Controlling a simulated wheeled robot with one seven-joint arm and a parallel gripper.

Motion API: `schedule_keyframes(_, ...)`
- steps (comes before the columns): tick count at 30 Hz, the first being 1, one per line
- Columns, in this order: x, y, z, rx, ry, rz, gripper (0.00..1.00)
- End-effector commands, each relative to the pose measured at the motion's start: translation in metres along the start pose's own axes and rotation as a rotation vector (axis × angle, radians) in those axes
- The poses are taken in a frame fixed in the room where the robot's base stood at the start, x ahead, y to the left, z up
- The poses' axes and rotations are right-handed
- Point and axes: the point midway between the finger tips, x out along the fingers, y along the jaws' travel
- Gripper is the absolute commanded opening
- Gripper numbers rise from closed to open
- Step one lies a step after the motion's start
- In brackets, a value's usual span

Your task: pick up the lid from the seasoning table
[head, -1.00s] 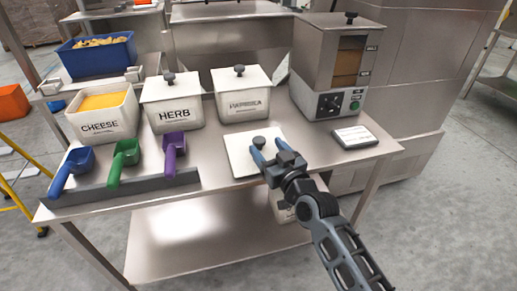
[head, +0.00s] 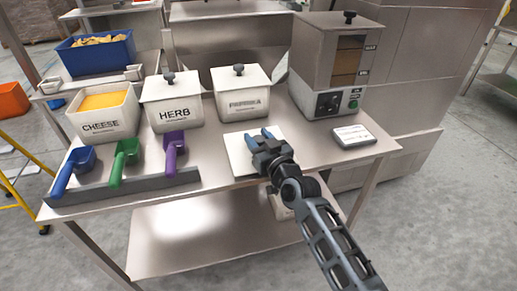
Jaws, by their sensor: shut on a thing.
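The lid (head: 235,155) is a flat, cream-white square with a dark knob, at the front middle of the steel seasoning table (head: 330,155). My gripper (head: 259,138) is over the lid, its blue-tipped fingers shut on the lid's knob. The knob is mostly hidden by the fingers, and my gripper and wrist cover the lid's right part. The lid looks flat and at or very near the table top; I cannot tell whether there is a gap under it.
Behind stand the open cheese bin (head: 103,112), the lidded herb bin (head: 172,103) and the lidded paprika bin (head: 241,95). Coloured scoops (head: 126,158) sit in a grey rack at left. A steel dispenser (head: 335,65) and a small display unit (head: 354,136) are at right.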

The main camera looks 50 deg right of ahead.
Motion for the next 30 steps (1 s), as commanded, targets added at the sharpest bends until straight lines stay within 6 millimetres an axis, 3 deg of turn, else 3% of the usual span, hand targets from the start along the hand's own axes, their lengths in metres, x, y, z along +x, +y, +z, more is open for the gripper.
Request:
schedule_keyframes(7, 0.0, 0.0, 0.0, 0.0, 0.0, 0.0, 0.12)
schedule_keyframes(19, -0.005, -0.001, -0.005, 0.0, 0.0, 0.0, 0.11)
schedule_keyframes(30, -0.008, -0.001, -0.057, -0.002, 0.003, 0.002, 0.11)
